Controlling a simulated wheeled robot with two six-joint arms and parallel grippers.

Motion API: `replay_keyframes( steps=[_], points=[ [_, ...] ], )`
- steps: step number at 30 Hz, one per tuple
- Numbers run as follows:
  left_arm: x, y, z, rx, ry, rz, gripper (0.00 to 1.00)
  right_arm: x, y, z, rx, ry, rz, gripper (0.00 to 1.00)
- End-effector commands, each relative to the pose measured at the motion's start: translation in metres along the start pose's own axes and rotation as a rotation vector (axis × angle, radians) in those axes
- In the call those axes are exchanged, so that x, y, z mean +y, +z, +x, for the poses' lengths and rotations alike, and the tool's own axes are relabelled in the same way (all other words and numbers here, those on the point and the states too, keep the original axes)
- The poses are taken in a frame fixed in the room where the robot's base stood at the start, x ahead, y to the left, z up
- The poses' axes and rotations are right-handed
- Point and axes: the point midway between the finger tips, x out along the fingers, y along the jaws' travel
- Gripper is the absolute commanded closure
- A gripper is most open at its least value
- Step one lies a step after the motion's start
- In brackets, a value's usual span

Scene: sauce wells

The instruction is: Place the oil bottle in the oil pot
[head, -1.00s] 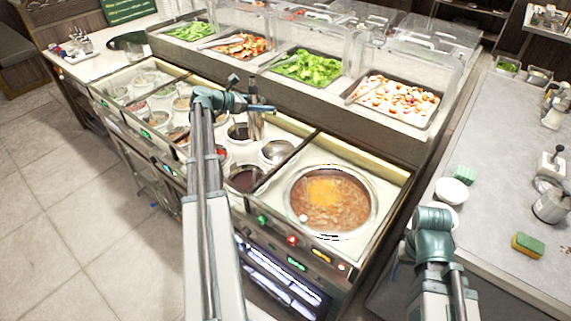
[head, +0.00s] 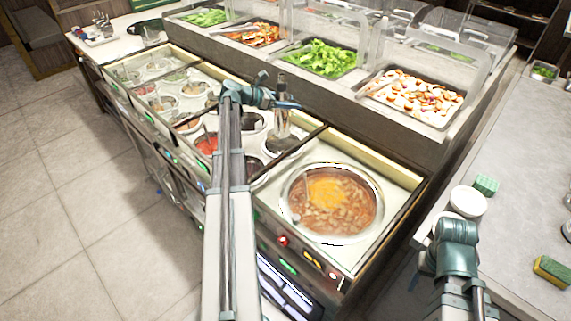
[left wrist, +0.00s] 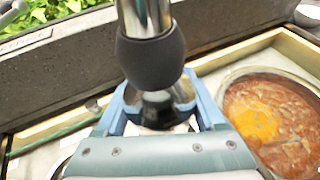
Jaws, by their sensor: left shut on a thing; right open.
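My left gripper (head: 287,104) is shut on the oil bottle (head: 282,127). In the head view the bottle looks upright, clear and shiny, with a narrow top. In the left wrist view the bottle (left wrist: 150,60) shows a chrome upper part and a dark bulging collar; its lower part is hidden between the fingers. The bottle's lower end overlaps a round steel pot (head: 293,147), seemingly the oil pot, left of the soup pot. I cannot tell whether the bottle is inside it or above it. My right gripper (head: 418,274) is open, low at the right, mostly hidden by its wrist.
A large soup pot (head: 332,203) sits right of the bottle. Several sauce wells lie to the left, including a red one (head: 207,143). Behind is a raised ledge with food trays (head: 320,57) under clear covers. The right counter holds a white bowl (head: 468,201) and sponges (head: 552,270).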

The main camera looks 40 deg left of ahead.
Motion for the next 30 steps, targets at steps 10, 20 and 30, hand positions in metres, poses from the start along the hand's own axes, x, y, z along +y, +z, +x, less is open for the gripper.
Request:
replay_keyframes(
  steps=[10,20,30],
  points=[
    [0.000,-0.032,0.013,-0.001,0.000,0.000,1.00,-0.003,-0.002,0.035,0.000,0.000,0.000,0.40],
    [0.000,-0.038,0.016,-0.001,0.000,0.000,1.00,-0.004,-0.002,0.041,0.000,0.000,0.000,0.40],
    [0.000,-0.082,0.034,-0.001,0.000,0.000,1.00,-0.008,-0.005,0.088,0.000,0.000,-0.001,0.40]
  ],
)
